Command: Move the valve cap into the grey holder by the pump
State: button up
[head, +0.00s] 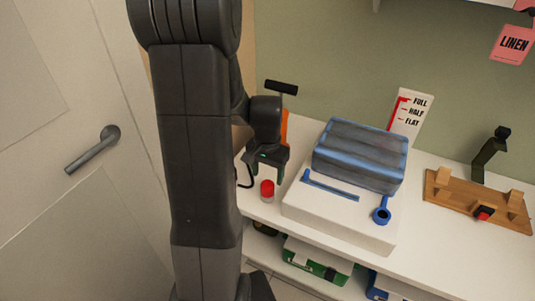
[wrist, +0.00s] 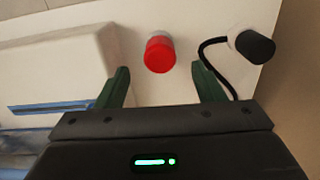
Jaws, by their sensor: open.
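A red cap (head: 267,186), which looks like the valve cap, stands upright on the white shelf, left of the white box. In the wrist view the red cap (wrist: 160,54) shows a pale grey lower part; I cannot tell whether that is the grey holder or part of the cap. My gripper (head: 265,174) is open just behind and above the cap. In the wrist view the cap lies ahead, between and beyond the fingertips (wrist: 160,74), apart from both. A black T-handle (head: 281,88) and an orange part (head: 285,126), perhaps the pump, are partly hidden behind my gripper.
A black hose with a black end (wrist: 254,46) lies beside the cap. A wooden stand (head: 460,199) is far right.

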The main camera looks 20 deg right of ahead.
aim_at(267, 184)
notch_tip(267, 184, up, 8)
jog(key=shift+p, duration=0.3)
dwell(0.4)
notch_tip(267, 184, down, 13)
jog(key=shift+r+b, duration=0.1)
jog(key=shift+b, duration=0.35)
jog(key=shift+f, duration=0.2)
